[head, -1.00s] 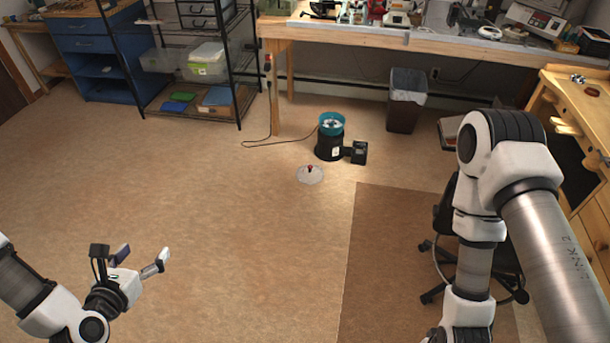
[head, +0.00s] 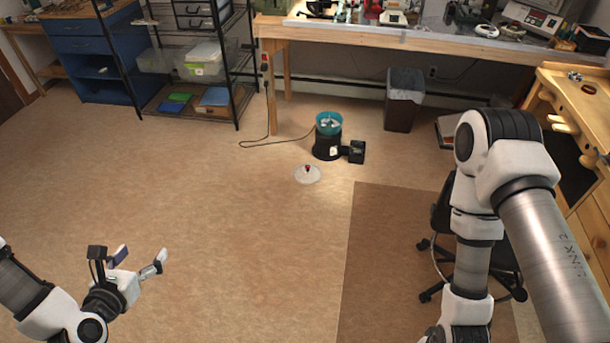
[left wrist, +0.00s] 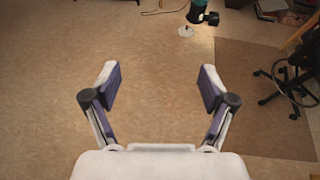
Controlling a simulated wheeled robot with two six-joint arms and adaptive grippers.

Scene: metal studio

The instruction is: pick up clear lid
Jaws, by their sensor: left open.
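In the left wrist view the lid (left wrist: 185,32) shows small near the top, beyond the fingertips. My left gripper (head: 143,258) is open and empty at the lower left of the head view, well apart from the lid. In the left wrist view its two fingers (left wrist: 157,88) are spread wide over bare floor. My right arm stands at the right; its gripper is not in view.
A brown mat (head: 390,270) lies right of centre, with an office chair (head: 440,245) behind my right arm. A grey bin (head: 404,98) stands under the workbench (head: 370,37). A cord (head: 262,142) runs along the floor near the bench leg. The floor before the lid is clear.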

